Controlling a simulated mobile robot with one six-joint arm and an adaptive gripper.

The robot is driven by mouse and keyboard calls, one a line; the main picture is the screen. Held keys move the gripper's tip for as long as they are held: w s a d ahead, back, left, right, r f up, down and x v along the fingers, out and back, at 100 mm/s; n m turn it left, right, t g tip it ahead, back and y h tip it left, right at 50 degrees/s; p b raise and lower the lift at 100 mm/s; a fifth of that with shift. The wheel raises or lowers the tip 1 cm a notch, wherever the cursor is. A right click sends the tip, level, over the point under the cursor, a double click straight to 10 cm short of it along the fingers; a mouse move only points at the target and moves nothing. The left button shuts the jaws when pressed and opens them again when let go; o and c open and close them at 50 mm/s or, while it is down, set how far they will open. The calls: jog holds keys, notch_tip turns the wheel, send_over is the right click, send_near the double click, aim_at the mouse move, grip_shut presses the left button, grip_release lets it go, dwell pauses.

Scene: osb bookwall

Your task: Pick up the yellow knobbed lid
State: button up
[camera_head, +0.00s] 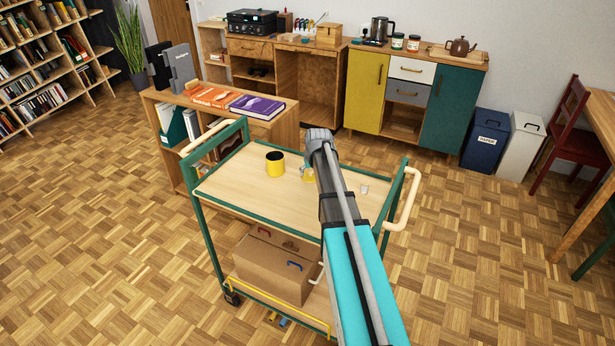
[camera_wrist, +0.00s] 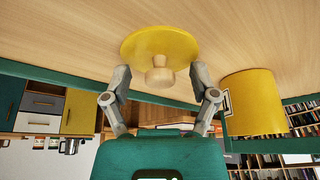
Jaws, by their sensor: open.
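The yellow lid (camera_wrist: 160,42) lies flat on the cart's wooden top, its pale round wooden knob (camera_wrist: 160,76) facing my gripper. In the wrist view my gripper (camera_wrist: 161,80) is open, with one finger on each side of the knob and a gap to each. I cannot tell how much distance is left along the approach. In the head view the lid (camera_head: 307,173) is mostly hidden behind my arm, with a little yellow showing. A yellow canister with a dark opening (camera_head: 275,163) stands to its left; it also shows in the wrist view (camera_wrist: 253,102).
The green-framed cart (camera_head: 230,185) has pale handles at both ends and a cardboard box (camera_head: 272,265) below. A small whitish object (camera_head: 364,189) is on its top at the right. A low bookcase with books (camera_head: 212,95) stands behind left. The cart's top is otherwise mostly clear.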

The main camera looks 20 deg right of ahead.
jog(key=c, duration=1)
jog(key=shift+r, duration=0.1)
jog(key=shift+c, duration=0.2)
notch_tip(320, 180, up, 2)
jog(key=p, duration=0.2)
jog(key=shift+r+p, duration=0.25)
jog(key=shift+p, duration=0.1)
jog(key=s+d+r+p, duration=0.7)
jog(key=d+r+p, duration=0.3)
jog(key=d, duration=0.2)
jog(key=shift+s+r, duration=0.15)
jog(key=shift+s, duration=0.1)
